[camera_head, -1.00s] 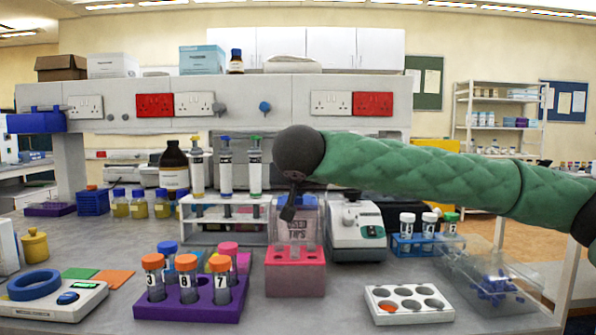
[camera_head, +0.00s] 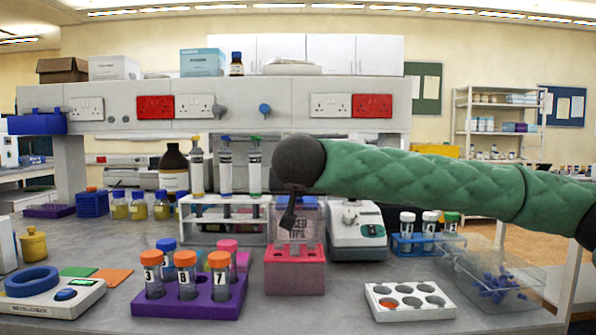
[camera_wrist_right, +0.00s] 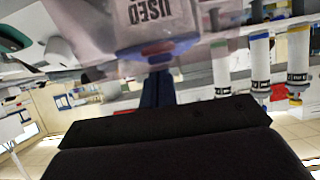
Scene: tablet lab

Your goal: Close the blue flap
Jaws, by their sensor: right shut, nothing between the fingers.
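A clear box marked "USED TIPS" (camera_head: 308,228) stands behind a pink-red rack (camera_head: 295,277) in the head view. A blue flap (camera_head: 309,201) shows at the box's top edge, partly hidden by my right arm; its angle is hard to tell. My right gripper (camera_head: 288,221) is shut and empty, pointing down in front of the box's left part. I cannot tell whether it touches the box. In the right wrist view the box (camera_wrist_right: 150,17) appears inverted, with a blue and red edge (camera_wrist_right: 165,50) just beyond the dark gripper. My left gripper is not in view.
A white rack of upright pipettes (camera_head: 226,210) stands left of the box, and a white device (camera_head: 357,232) stands right of it. A purple rack with orange-capped tubes (camera_head: 190,302) is at the front left.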

